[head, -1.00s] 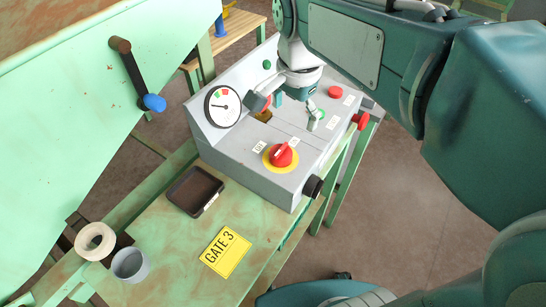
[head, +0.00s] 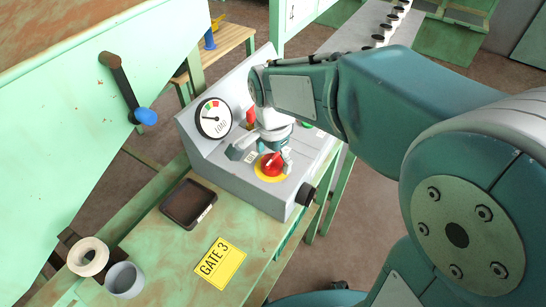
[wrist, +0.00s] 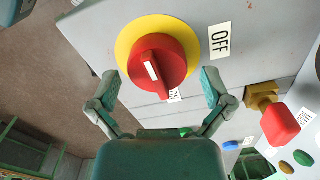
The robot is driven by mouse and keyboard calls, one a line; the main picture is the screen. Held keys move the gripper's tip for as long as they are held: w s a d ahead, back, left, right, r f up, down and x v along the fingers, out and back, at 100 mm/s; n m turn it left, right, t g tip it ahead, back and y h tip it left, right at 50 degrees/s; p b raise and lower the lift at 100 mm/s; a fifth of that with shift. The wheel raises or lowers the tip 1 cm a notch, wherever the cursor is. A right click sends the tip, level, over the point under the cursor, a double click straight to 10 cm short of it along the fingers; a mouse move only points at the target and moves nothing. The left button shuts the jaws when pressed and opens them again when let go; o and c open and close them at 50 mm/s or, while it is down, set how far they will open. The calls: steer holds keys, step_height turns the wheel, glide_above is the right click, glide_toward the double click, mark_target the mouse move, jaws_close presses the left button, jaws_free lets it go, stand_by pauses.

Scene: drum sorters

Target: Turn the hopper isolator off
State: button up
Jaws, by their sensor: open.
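In the wrist view, the red knob (wrist: 160,65) has a raised handle with a white mark. The handle's lower end points towards the partly hidden ON label (wrist: 174,95). The OFF label (wrist: 219,40) is right of the plate. My gripper (head: 264,156) is open, with its fingers on either side of the knob in the head view. In the wrist view, my gripper (wrist: 160,88) has its fingertips apart, below and beside the knob; contact cannot be told.
A red handle on a yellow base (wrist: 280,122) stands close to the right finger in the wrist view. The head view shows a dial (head: 213,118), a black side knob (head: 305,194), a dark tray (head: 188,204) and a blue-tipped lever (head: 145,116).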

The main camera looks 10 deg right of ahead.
steer(key=shift+d+f, duration=0.1)
steer(key=c, duration=1.1)
steer(key=shift+o, duration=0.2)
steer(key=shift+n, duration=0.4)
steer(key=n, duration=0.3)
steer(key=shift+n, duration=0.3)
steer(key=n, duration=0.3)
steer(key=shift+w+n, duration=0.1)
steer(key=shift+n, duration=0.2)
steer(key=n, duration=0.4)
steer(key=shift+a+n, duration=0.25)
steer(key=shift+n, duration=2.05)
